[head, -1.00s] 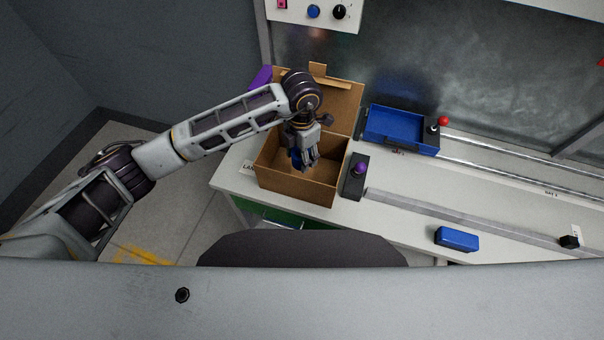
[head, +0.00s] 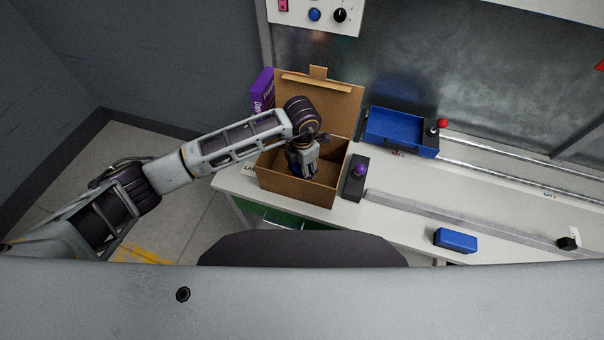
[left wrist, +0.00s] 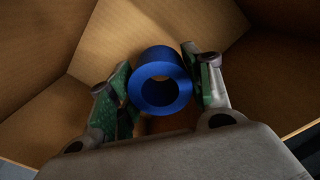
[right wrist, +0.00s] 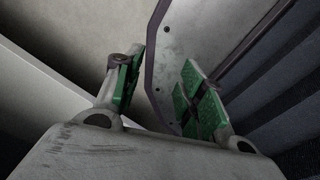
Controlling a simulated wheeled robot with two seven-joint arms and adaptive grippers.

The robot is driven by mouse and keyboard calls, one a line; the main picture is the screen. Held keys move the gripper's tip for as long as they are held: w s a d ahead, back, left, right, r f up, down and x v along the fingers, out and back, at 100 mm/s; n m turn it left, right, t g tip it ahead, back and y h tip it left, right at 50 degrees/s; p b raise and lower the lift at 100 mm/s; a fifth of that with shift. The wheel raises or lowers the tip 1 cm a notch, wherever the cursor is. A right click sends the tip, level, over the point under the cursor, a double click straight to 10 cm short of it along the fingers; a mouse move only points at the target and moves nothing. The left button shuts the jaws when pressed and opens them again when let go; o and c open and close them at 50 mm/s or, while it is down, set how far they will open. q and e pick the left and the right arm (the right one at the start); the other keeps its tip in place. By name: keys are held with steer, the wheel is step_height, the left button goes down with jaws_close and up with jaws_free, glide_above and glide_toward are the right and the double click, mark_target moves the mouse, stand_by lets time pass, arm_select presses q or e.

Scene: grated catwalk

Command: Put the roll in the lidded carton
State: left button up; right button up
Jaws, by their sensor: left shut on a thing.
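The lidded carton (head: 297,188) is a brown cardboard box on the white bench, its lid (head: 335,101) raised at the back. My left gripper (head: 303,172) reaches down inside it. In the left wrist view the left gripper (left wrist: 162,88) is shut on the blue roll (left wrist: 136,92), a short hollow cylinder between its green pads. Cardboard walls surround the roll there; whether it touches the carton floor I cannot tell. In the head view the roll is mostly hidden by the gripper. My right gripper (right wrist: 158,95) shows only in its own wrist view, open with nothing between its fingers.
A purple box (head: 262,90) stands behind the carton's left side. A dark block with a purple knob (head: 359,170) is close to the carton's right. A blue tray (head: 392,128), a red-knobbed lever (head: 443,122) and a blue block (head: 456,240) are further right on the bench.

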arm_select(q)
steer(key=shift+f+p, duration=0.3)
steer(key=shift+f, duration=1.5)
arm_select(e)
steer(key=shift+w+d+r, duration=0.1)
steer(key=shift+d+r, duration=0.2)
steer(key=shift+d, duration=0.25)
arm_select(q)
steer(key=shift+f, duration=0.2)
arm_select(e)
steer(key=shift+f, duration=0.1)
arm_select(q)
steer(key=o, duration=1.1)
steer(key=shift+o, duration=0.2)
arm_select(e)
steer(key=shift+a, duration=0.35)
arm_select(q)
steer(key=shift+r, duration=0.15)
